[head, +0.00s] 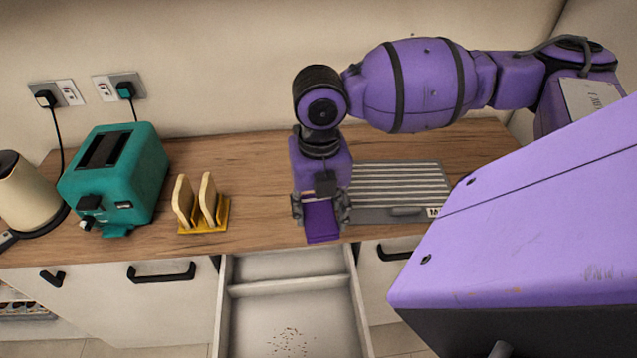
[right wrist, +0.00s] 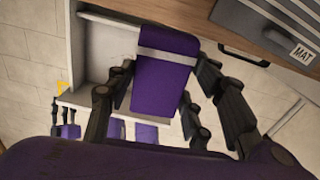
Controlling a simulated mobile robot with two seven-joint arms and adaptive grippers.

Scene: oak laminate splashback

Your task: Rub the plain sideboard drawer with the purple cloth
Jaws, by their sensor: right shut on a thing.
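The purple cloth (head: 322,222) is a folded purple piece. In the right wrist view the cloth (right wrist: 160,85) shows a pale band across it. My right gripper (head: 321,206) is shut on it, with fingers on both sides. It holds the cloth at the worktop's front edge, above the back of the open drawer. The plain drawer (head: 262,302) is pulled out, pale inside, with a crosswise divider and a scatter of brown crumbs (head: 291,342) on its floor. The drawer (right wrist: 108,45) also shows behind the cloth in the wrist view. My left gripper is not in view.
On the wooden worktop (head: 262,170) stand a cream kettle (head: 30,195), a teal toaster (head: 115,172) and a yellow toast rack (head: 205,222) with toast. A grey ridged tray (head: 400,185) marked MAT lies right of my gripper. Black handles (head: 162,272) stick out from the front.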

